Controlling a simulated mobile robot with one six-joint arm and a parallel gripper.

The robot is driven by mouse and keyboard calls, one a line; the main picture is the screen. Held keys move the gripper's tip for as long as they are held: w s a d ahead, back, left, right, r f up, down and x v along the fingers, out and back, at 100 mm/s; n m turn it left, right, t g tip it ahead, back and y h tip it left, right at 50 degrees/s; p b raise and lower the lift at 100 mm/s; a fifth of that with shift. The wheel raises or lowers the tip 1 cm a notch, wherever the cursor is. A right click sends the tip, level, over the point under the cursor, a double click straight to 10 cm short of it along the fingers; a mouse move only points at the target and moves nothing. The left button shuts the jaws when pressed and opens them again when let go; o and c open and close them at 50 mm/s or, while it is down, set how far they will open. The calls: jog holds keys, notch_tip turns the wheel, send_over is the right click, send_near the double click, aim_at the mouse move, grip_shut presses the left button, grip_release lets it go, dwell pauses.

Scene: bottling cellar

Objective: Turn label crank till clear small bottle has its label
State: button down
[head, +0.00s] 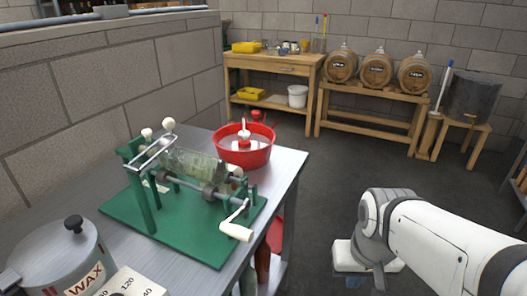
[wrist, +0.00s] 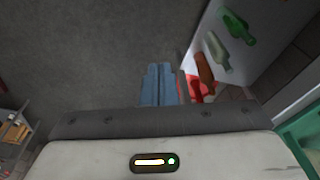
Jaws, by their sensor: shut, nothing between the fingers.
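The green labelling machine (head: 203,218) stands on the grey metal table at the left in the head view. A clear, greenish small bottle (head: 192,164) lies on its side across the rollers. I cannot make out whether a label is on it. The label crank (head: 237,220), with its white handle, hangs at the front right corner of the machine. My gripper shows in the wrist view (wrist: 160,85) with its blue fingers together and nothing between them. It is to the right of the table, well apart from the crank.
A red bowl (head: 244,148) stands behind the machine, and a wax pot (head: 62,262) stands at the table's near left. Several bottles (wrist: 214,50) are low beside the table in the wrist view. Barrels (head: 377,69) stand at the back. Dark floor (head: 325,170) is free between.

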jog(key=shift+w+a, duration=0.15)
jog(key=shift+w, duration=0.1)
jog(key=shift+r, duration=0.1)
notch_tip(320, 180, up, 28)
jog(key=m+g+y+p, duration=0.2)
jog(key=m+g+p, duration=0.35)
jog(key=p, duration=1.85)
send_over(240, 228)
jog(key=w+d, duration=0.3)
jog(key=w, duration=0.5)
jog(key=n+g, duration=0.1)
jog(key=x, duration=0.4)
jog(key=p+x, duration=0.1)
jog(key=x, duration=0.4)
jog(key=s+x, duration=0.1)
jog(key=x, duration=0.4)
jog(key=shift+r+p, duration=0.2)
jog(key=shift+p, duration=0.1)
